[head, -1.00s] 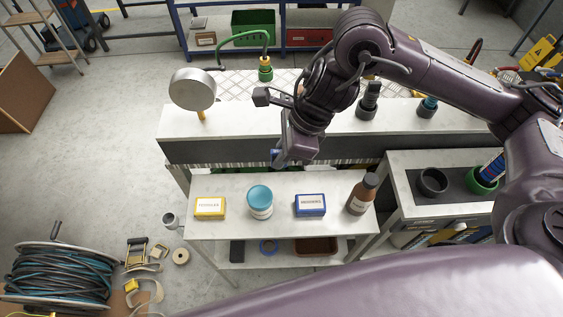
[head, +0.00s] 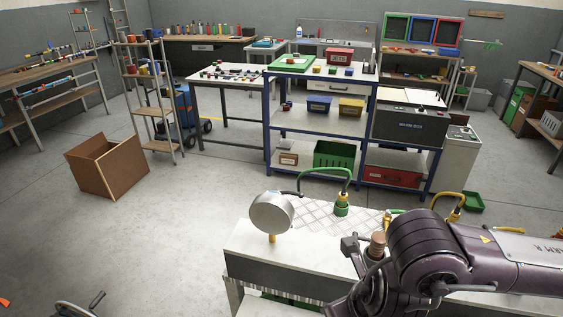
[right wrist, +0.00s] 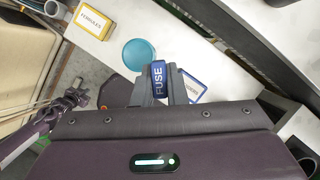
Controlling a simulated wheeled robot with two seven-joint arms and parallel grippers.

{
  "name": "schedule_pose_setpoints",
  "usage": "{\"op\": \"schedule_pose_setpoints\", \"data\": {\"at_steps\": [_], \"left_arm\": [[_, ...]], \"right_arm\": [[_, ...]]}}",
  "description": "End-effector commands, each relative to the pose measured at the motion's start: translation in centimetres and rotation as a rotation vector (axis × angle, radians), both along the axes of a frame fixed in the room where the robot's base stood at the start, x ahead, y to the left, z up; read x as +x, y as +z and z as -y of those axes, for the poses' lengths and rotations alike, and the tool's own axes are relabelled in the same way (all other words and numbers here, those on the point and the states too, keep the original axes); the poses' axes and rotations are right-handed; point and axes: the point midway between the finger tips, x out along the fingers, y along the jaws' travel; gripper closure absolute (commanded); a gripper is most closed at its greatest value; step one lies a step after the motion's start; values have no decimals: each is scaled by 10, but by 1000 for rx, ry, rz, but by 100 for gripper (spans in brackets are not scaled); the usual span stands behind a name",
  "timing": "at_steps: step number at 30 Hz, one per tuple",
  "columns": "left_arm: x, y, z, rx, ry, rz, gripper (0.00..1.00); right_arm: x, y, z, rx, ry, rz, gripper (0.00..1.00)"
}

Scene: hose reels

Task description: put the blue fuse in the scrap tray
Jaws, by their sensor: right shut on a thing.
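The blue fuse (right wrist: 158,80), marked FUSE, is between the fingers of my right gripper (right wrist: 160,86) in the right wrist view. The gripper is shut on it, held above a white bench top. In the head view my right arm covers the lower right, and the fuse and fingertips do not show. A small purple part of mine (right wrist: 68,108), probably the left arm's end, shows at the left of the right wrist view; its jaws are unclear. No tray readable as the scrap tray shows; a green tray (head: 474,202) lies on the floor behind the bench.
Below the fuse are a teal-lidded jar (right wrist: 139,54), a yellow box (right wrist: 90,21) and a blue-edged box (right wrist: 194,88). A round gauge (head: 270,213) stands on the near bench. A blue-framed shelf (head: 320,121) stands beyond.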

Motion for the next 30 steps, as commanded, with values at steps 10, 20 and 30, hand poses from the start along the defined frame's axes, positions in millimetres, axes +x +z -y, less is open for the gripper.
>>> {"op": "schedule_pose_setpoints", "data": {"at_steps": [10,20,30], "left_arm": [[0,-6,0,0,0,0,100],[0,-12,0,0,0,0,100],[0,-22,0,0,0,0,100]], "right_arm": [[-4,-10,2,-5,-495,10,100],[-8,-22,10,-2,-1156,8,100],[-9,-35,36,1,-2242,0,100]]}}
